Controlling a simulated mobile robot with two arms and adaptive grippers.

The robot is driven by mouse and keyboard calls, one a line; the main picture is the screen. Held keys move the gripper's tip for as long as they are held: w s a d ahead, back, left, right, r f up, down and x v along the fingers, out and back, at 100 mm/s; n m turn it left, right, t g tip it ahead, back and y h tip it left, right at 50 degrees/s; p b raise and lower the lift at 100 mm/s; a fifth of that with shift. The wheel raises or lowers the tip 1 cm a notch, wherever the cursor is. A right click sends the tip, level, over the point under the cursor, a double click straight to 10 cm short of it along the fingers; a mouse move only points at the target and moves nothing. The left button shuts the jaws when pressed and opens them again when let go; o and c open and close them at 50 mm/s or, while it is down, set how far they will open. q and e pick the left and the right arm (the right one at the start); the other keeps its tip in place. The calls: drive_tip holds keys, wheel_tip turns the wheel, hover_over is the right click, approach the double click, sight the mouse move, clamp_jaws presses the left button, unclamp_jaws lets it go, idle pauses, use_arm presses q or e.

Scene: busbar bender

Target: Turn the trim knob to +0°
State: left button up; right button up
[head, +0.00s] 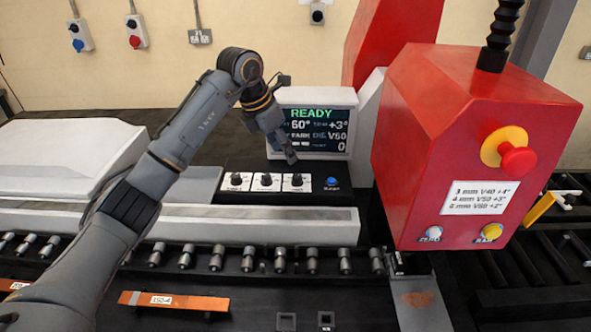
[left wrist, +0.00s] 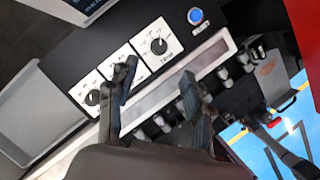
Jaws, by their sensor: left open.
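The trim knob (head: 297,181) is the rightmost of three black knobs on white plates on the black control panel. It also shows in the left wrist view (left wrist: 159,46), beside the blue button, with a label that seems to read TRIM. The display (head: 316,127) shows READY, 60°, trim +3°, die V60 and 0. My left gripper (head: 289,157) hangs above the panel near the trim knob. In the left wrist view its open fingers (left wrist: 158,72) are apart and empty, with the trim knob beyond the gap. One finger partly covers the middle knob. My right gripper is not seen.
A blue button (head: 332,182) is right of the trim knob. The red machine head (head: 460,140) stands to the right, with a red emergency button (head: 517,160) and a settings card (head: 479,196). Rollers and a copper bar (head: 175,301) lie in front.

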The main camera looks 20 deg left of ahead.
sight(297, 176)
use_arm(q)
drive_tip(key=p+x, duration=0.2)
drive_tip(key=x, duration=0.7)
drive_tip(key=shift+w+d+p, duration=0.1)
drive_tip(key=shift+p, duration=0.3)
drive_tip(key=shift+w+f, duration=0.1)
drive_tip(key=shift+f, duration=0.35)
drive_tip(key=shift+c, duration=0.2)
clamp_jaws()
